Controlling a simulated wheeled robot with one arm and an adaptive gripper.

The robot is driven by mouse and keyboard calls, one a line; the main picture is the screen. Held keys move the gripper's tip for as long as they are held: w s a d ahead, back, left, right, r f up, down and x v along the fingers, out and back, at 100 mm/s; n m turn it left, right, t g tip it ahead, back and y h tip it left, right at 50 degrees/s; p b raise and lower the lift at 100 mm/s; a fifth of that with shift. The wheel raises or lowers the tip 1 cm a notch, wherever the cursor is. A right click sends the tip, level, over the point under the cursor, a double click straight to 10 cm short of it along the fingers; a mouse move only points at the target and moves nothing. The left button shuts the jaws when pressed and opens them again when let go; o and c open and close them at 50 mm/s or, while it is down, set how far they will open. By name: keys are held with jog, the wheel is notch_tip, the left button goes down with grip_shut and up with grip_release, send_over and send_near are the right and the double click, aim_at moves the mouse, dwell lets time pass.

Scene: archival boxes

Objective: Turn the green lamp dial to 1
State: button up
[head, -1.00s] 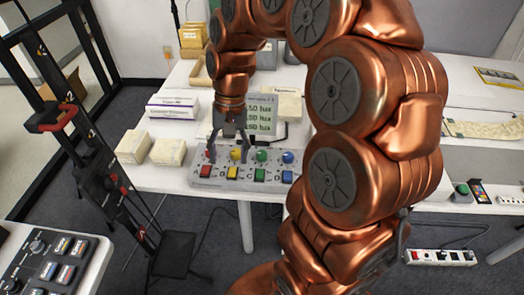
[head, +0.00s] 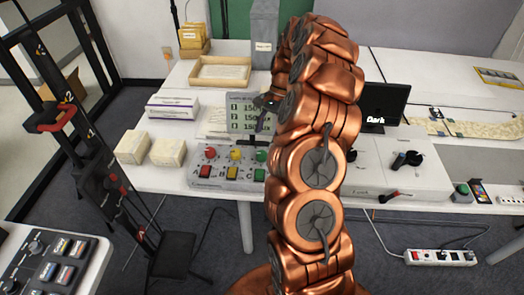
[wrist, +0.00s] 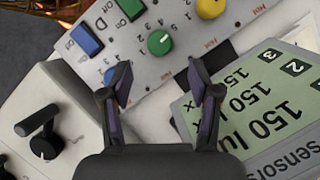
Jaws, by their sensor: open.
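The green dial (wrist: 160,42) sits on the grey lamp panel (wrist: 180,60), just beyond my open fingertips in the wrist view. A light pointer mark shows on it, but I cannot tell which number it points at. In the head view the green dial (head: 260,155) is right of the yellow dial (head: 235,155) and red dial (head: 210,153). My gripper (wrist: 158,72) is open and empty, its fingers apart from the green dial. In the head view my gripper (head: 262,119) is near the display. The blue dial (wrist: 111,75) is partly hidden by a finger.
The lux display (head: 243,113) stands behind the panel and reads 150 on its visible lines. A yellow dial (wrist: 210,8), green button (wrist: 131,8) and blue button (wrist: 86,40) are close around. A black-handled white unit (head: 405,170) stands right of my arm.

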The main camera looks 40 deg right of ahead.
aim_at(262, 153)
jog(key=shift+p+x, duration=1.05)
jog(key=shift+x, duration=2.8)
jog(key=shift+d, duration=0.1)
jog(key=c, duration=1.2)
